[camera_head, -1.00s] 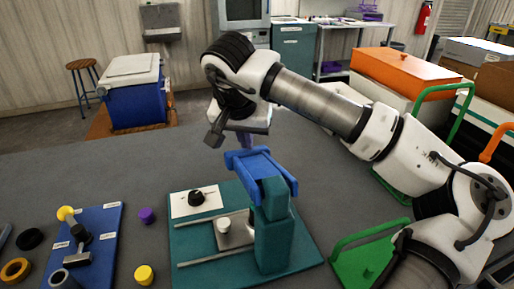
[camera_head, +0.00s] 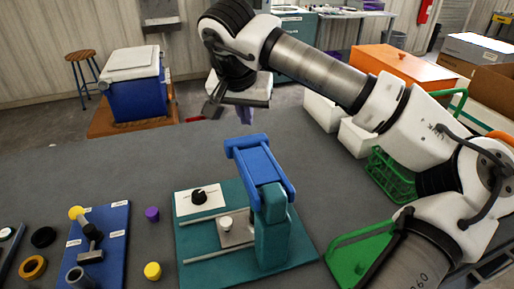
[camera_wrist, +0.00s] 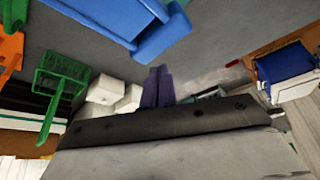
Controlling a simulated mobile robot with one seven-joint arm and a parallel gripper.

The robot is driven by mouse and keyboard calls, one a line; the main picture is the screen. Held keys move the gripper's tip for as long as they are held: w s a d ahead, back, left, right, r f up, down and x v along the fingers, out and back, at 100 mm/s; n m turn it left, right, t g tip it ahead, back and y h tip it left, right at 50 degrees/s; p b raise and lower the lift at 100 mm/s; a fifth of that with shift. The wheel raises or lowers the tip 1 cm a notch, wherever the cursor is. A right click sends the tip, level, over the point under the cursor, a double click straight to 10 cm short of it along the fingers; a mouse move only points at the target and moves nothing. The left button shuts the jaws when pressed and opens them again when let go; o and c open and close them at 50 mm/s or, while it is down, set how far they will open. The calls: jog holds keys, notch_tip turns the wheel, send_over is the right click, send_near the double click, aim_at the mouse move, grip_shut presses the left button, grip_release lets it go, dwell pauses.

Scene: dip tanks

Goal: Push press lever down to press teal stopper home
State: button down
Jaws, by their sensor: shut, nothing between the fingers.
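The press (camera_head: 272,235) is a teal post on a teal base plate, with a blue lever (camera_head: 258,165) on top. The lever's free end, with its crossbar, points away from me and is raised. A pale round-topped piece (camera_head: 226,222) stands on the metal plate beside the post. I cannot make out a teal stopper. My gripper (camera_head: 246,116) is shut and empty, its purple fingers just beyond and above the crossbar in the picture, apart from it. In the wrist view, the fingers (camera_wrist: 157,87) show near the blue lever (camera_wrist: 130,25), with a gap between.
A white panel with a black knob (camera_head: 199,196) is on the press base. At left are a blue labelled board (camera_head: 118,240), a purple cap (camera_head: 152,213), a yellow cap (camera_head: 153,271) and rings. A green rack (camera_head: 350,250) stands right of the press. Bare table lies behind.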

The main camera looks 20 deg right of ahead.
notch_tip(320, 180, up, 5)
jog(key=p, duration=0.3)
dwell(0.6)
